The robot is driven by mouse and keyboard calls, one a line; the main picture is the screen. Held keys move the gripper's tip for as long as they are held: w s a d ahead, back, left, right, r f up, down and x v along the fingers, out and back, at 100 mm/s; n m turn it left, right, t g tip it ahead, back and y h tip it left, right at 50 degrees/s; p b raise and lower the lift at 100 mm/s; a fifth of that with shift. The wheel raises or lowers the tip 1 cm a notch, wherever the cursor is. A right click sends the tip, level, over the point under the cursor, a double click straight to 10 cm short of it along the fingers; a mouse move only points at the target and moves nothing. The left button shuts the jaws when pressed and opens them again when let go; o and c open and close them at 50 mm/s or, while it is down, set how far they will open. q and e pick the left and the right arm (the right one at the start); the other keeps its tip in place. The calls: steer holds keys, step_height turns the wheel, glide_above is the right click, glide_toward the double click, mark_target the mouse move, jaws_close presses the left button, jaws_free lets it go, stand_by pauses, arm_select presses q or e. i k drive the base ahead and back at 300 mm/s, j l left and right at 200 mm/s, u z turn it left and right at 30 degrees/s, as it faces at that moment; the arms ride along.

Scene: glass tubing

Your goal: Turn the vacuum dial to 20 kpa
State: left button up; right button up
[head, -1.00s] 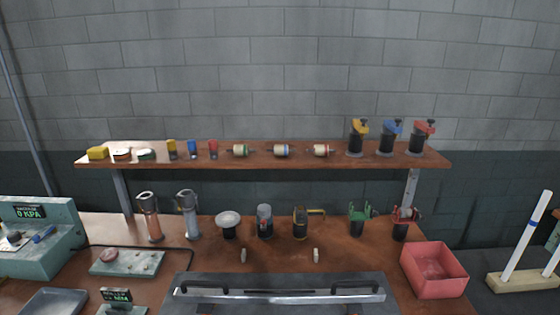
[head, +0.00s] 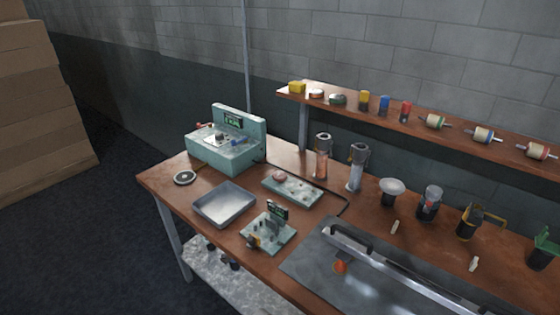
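The pale teal vacuum unit (head: 225,156) stands at the back left corner of the workbench. Its raised back panel carries a small dark display (head: 233,121) with green characters, too small to read for certain now; in the earlier head view it read 0 KPA. Small controls sit on its top face, among them a red part at the left and a blue one further right. I cannot tell which of them is the dial or where it points. Neither of my grippers is in view.
A grey metal tray (head: 224,204), a round dark disc (head: 185,177), a teal plate (head: 292,189) and a small teal device with a display (head: 268,233) lie near the unit. Cardboard boxes (head: 40,100) are stacked at far left. The floor (head: 110,220) left of the bench is clear.

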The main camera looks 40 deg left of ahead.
mark_target(219, 135)
steer(key=u, duration=1.75)
steer(key=i+j, duration=0.2)
steer(key=j, duration=0.15)
steer(key=i+j+z, duration=0.1)
steer(key=i+j, duration=0.15)
steer(key=i+j+z, duration=0.1)
steer(key=j, duration=0.35)
steer(key=i+j, duration=0.3)
steer(key=i+j+z, duration=0.1)
steer(key=j, duration=0.3)
steer(key=i, duration=0.1)
